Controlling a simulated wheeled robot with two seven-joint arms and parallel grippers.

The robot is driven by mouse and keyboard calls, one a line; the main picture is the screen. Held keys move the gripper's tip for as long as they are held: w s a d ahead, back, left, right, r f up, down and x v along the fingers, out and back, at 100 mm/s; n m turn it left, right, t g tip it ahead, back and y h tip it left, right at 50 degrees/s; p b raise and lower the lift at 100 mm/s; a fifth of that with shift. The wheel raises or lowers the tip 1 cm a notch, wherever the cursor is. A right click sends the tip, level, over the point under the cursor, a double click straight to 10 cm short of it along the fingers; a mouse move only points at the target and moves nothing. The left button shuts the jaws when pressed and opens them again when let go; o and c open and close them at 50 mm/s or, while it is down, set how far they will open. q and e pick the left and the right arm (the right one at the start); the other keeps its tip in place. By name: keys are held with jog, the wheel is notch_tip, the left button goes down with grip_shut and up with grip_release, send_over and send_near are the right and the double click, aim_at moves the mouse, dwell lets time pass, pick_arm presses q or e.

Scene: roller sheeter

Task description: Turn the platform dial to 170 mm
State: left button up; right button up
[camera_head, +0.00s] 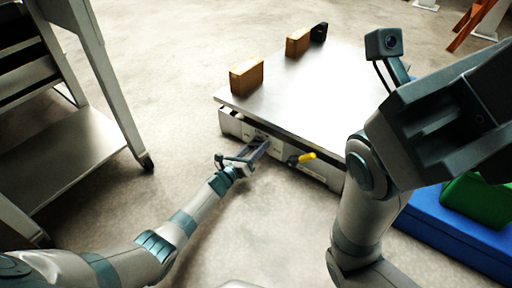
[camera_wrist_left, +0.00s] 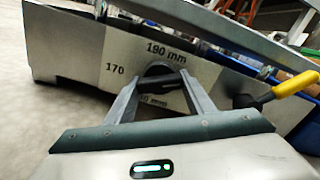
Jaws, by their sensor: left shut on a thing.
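The platform dial (camera_wrist_left: 160,71) is a dark round knob on the front panel of a low grey platform machine (camera_wrist_left: 70,47). My left gripper (camera_head: 262,147) is at the front panel in the head view, its fingers shut on the dial. In the left wrist view my left gripper (camera_wrist_left: 158,84) has one finger on each side of the knob. The mark "190 mm" (camera_wrist_left: 171,51) is above the dial and "170" (camera_wrist_left: 115,70) to its left. A lower mark is partly hidden by the fingers. My right gripper's fingers cannot be made out.
A yellow-handled lever (camera_head: 302,158) sticks out right of the dial. Two brown blocks (camera_head: 246,76) and a small black object (camera_head: 319,32) stand along the platform's far left edge. A metal shelf cart (camera_head: 85,150) is at left, and a green object (camera_head: 478,200) on a blue base (camera_head: 440,232) at right.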

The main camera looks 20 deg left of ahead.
pick_arm(q)
jog(key=n, duration=0.6)
jog(key=shift+r+n+p, duration=0.1)
jog(key=shift+n+p, duration=0.2)
jog(key=n, duration=0.5)
jog(key=shift+r+p, duration=0.1)
jog(key=shift+p, duration=0.3)
jog(key=shift+n, duration=0.9)
jog(key=o, duration=1.1)
jog(key=shift+c, duration=0.2)
jog(key=shift+s, duration=0.2)
